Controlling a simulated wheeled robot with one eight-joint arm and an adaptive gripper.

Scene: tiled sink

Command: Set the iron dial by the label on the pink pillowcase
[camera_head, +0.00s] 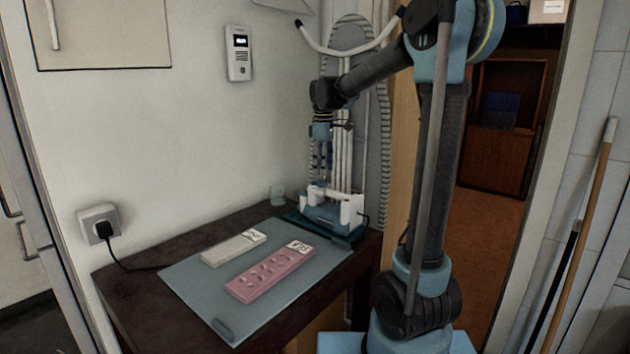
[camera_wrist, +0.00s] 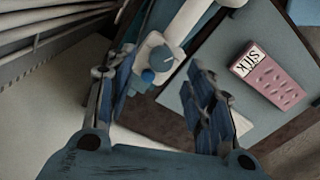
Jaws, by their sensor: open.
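The pink pillowcase (camera_head: 270,274) lies folded on the blue-grey board, with a white label at its far end. In the wrist view the pink pillowcase (camera_wrist: 276,84) is at the right, and its label (camera_wrist: 250,60) appears to read "SILK". The white and blue iron (camera_head: 333,212) stands at the table's far right corner. The iron's round blue dial (camera_wrist: 161,58) has a pale mark and shows ahead of my fingers in the wrist view. My gripper (camera_head: 323,172) points down above the iron. Its two fingers are apart, with nothing between them, and the dial is not gripped.
A pale folded cloth (camera_head: 234,248) with a label lies left of the pillowcase on the board (camera_head: 195,290). A small pale green cup (camera_head: 278,194) stands near the wall. A cord runs from the wall socket (camera_head: 99,224) onto the dark table. White pipes stand behind the iron.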

